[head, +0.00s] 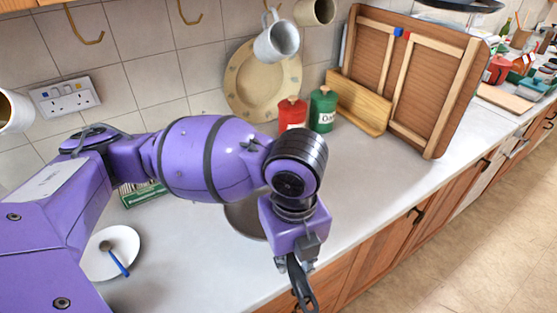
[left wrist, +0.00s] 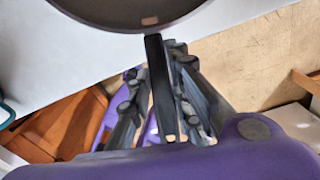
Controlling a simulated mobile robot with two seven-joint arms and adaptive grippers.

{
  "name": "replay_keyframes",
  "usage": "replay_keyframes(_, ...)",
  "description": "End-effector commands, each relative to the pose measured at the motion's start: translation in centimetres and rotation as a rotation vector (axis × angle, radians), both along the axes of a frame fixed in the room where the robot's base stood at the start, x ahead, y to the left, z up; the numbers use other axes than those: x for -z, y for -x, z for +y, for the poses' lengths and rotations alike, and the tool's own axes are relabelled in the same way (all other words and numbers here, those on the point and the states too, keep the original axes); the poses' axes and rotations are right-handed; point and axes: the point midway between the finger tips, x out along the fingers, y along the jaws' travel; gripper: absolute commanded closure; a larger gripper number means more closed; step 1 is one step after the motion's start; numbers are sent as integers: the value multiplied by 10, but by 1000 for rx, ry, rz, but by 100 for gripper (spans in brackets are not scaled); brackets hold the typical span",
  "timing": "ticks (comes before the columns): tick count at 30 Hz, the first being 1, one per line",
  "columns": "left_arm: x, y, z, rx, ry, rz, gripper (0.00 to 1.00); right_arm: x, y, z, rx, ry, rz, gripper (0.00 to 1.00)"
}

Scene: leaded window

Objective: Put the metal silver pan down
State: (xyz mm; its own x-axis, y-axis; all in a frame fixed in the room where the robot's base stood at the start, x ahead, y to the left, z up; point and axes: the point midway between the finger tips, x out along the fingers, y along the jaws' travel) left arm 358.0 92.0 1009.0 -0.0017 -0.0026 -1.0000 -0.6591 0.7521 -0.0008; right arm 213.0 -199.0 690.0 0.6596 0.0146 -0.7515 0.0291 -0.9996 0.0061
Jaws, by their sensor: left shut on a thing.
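The metal silver pan (head: 241,219) is mostly hidden behind my left arm in the head view; part of its round body shows over the counter near its front edge. Its black handle (head: 306,287) sticks out below my left gripper (head: 298,262), past the counter's front edge. In the left wrist view the pan's round body (left wrist: 130,12) fills the top, and its dark handle (left wrist: 160,90) runs between the fingers of my left gripper (left wrist: 160,70), which is shut on it. I cannot tell whether the pan touches the counter. My right gripper is not in view.
A white plate with a spoon (head: 107,254) lies at the left. Red (head: 292,114) and green (head: 322,109) canisters and a wooden rack (head: 405,75) stand along the wall. Mugs hang above, including a white one (head: 276,41). The counter (head: 372,178) is clear right of my arm.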

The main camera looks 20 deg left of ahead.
Motion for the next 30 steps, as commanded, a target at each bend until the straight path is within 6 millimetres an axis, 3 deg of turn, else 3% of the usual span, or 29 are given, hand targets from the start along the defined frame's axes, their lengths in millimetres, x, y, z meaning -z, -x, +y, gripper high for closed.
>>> replay_keyframes(8,16,-10,12,-1,0,-6,100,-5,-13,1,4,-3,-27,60)
replay_keyframes(16,51,-13,15,0,0,-3,100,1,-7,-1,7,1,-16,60)
replay_keyframes(24,51,-13,15,0,0,-7,100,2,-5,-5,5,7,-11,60)
replay_keyframes(25,52,-13,15,0,0,-6,81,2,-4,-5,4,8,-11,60)
replay_keyframes(29,52,-13,15,0,0,-6,63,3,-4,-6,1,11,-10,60)
replay_keyframes(30,52,-13,15,0,0,-6,63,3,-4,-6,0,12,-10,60)
